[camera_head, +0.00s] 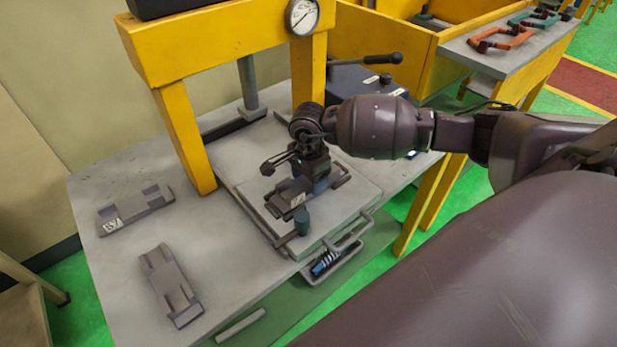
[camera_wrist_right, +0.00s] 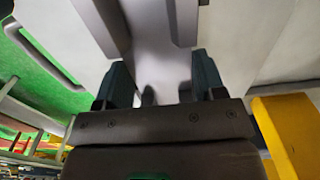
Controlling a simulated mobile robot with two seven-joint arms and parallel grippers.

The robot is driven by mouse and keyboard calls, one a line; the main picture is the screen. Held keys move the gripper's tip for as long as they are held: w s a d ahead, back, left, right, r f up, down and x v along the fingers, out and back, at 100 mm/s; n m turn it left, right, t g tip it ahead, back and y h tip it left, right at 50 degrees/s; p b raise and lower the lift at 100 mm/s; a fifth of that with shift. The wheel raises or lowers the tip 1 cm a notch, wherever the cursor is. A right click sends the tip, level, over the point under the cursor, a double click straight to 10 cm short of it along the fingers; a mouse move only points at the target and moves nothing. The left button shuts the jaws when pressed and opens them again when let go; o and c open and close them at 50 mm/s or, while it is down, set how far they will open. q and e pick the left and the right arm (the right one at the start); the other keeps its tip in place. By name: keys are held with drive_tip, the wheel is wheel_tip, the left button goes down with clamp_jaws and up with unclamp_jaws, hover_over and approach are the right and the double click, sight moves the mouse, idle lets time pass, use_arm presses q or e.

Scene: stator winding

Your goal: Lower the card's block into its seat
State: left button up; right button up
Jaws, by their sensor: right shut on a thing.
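My right gripper (camera_head: 302,172) points down over the pale plate (camera_head: 345,205) under the yellow press frame. It is shut on the card's block, which is mostly hidden by the fingers and wrist in the head view. My left gripper is not in view.
The yellow press frame (camera_head: 172,125) with a round gauge (camera_head: 302,16) stands close behind. Two grey holders (camera_head: 136,211) (camera_head: 171,284) lie at the left. The table is clear between them and the plate.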

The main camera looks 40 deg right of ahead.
sight(309, 182)
drive_tip(key=o, duration=1.5)
wheel_tip(309, 182, up, 9)
drive_tip(key=p, duration=0.4)
drive_tip(key=shift+f, duration=0.1)
idle(0.7)
